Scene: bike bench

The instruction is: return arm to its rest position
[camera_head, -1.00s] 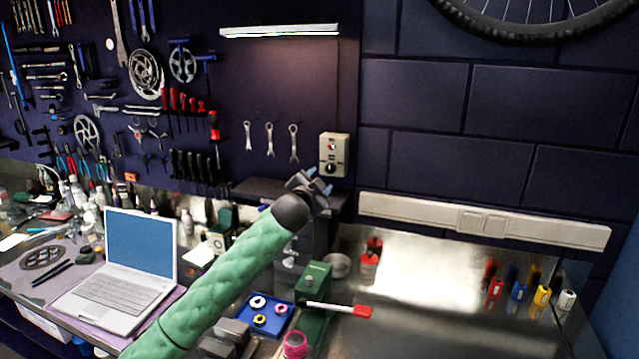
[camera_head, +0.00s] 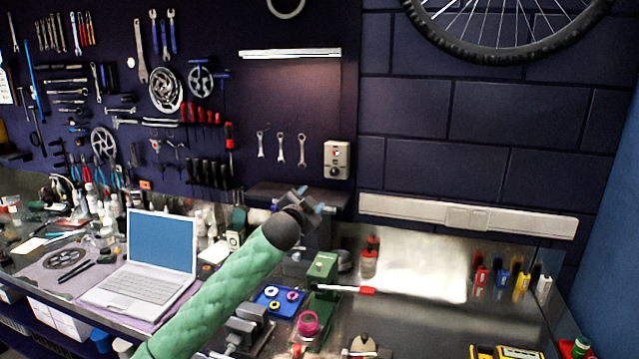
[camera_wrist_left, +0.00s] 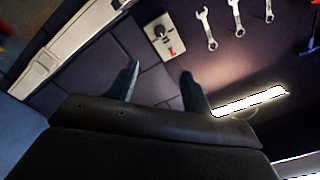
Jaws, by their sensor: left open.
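My left arm, in a green padded sleeve, reaches up from the bottom of the head view. Its left gripper (camera_head: 312,203) is in the air in front of the wall, below the switch box (camera_head: 337,160). In the left wrist view the gripper's two fingers (camera_wrist_left: 161,84) stand apart with nothing between them. Past the fingertips that view shows the wall, the switch box (camera_wrist_left: 160,32), hanging wrenches (camera_wrist_left: 238,18) and the lit lamp bar (camera_wrist_left: 250,101). My right gripper is not in either view.
A white laptop (camera_head: 140,283) stands left of my arm. A blue tray (camera_head: 268,307), a green block (camera_head: 322,268) and a red-tipped tool (camera_head: 345,289) lie right of it. Small coloured bottles (camera_head: 500,282) stand at the right. A bike wheel (camera_head: 510,50) hangs above.

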